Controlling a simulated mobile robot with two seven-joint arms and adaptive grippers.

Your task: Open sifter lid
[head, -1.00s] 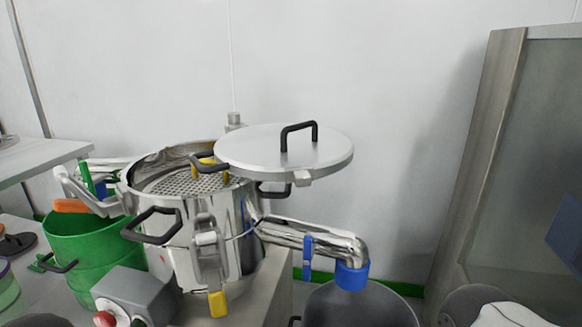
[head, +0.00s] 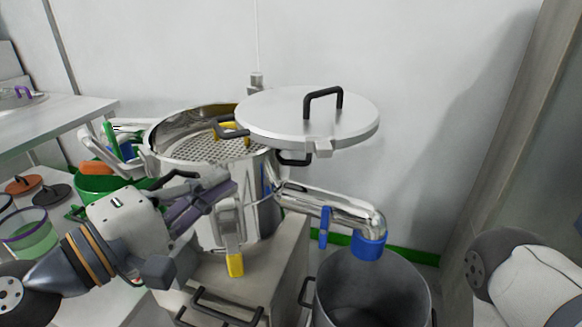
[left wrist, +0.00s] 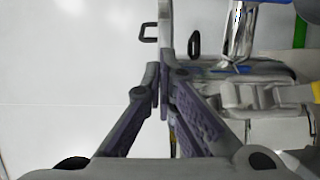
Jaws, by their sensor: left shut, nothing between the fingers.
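The round steel sifter lid (head: 280,110) with a black handle (head: 323,100) is swung out to the right of the sifter body (head: 200,232). It stays level, slightly above the rim, and overlaps only the right edge of the opening. The mesh inside the sifter is exposed. My left gripper (head: 228,192) is shut and empty in front of the sifter's front side, below the rim. In the left wrist view its closed fingers (left wrist: 162,82) point towards the lid, seen edge-on (left wrist: 165,18). My right gripper is not in view.
A steel outlet pipe (head: 325,202) leads right to a blue collar above an open grey bin (head: 372,290). A green bucket (head: 100,186) stands left, behind my left arm. A steel table (head: 50,125) is at the far left. A tall cabinet stands at the right.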

